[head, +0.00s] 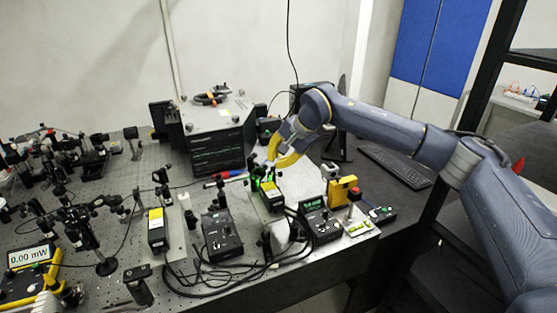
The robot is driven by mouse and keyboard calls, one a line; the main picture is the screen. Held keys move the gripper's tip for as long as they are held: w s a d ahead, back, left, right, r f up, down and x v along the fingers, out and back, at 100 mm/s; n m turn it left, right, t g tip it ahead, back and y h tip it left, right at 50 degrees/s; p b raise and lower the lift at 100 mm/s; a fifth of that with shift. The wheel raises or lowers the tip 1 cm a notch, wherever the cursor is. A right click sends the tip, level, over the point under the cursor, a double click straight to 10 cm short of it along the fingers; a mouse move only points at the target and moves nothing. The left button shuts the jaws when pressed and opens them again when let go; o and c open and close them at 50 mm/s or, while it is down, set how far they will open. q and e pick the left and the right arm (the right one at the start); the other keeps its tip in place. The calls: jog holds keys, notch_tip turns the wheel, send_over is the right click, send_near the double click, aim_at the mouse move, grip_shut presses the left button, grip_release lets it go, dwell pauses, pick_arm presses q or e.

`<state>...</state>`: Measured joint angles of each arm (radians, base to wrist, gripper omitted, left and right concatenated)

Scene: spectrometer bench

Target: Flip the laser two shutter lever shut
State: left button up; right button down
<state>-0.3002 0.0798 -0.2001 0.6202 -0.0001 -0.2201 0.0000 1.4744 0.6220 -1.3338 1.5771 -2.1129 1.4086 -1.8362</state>
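Two black laser boxes with yellow labels stand on the optical table: a left one (157,232) and a right one (271,197). I cannot read which is laser two. The shutter lever is too small or hidden behind the fingers to make out. I cannot tell how far the fingers are apart. My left gripper is not in view.
Black controller boxes stand beside the lasers, one left of the right laser (221,236) and one with a green display (321,221). Thick black cables (225,277) loop in front. A large instrument (217,142) stands behind. A power meter (30,257) reads 0.00 mW.

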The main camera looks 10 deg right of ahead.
jog(key=shift+r, duration=0.15)
jog(key=shift+r, duration=0.6)
jog(key=w+d, duration=0.3)
jog(key=w, duration=0.1)
jog(key=s+a+r, duration=0.3)
jog(key=s+r, duration=0.2)
jog(key=r, duration=0.3)
jog(key=shift+s+a, duration=0.3)
jog(key=shift+s, duration=0.1)
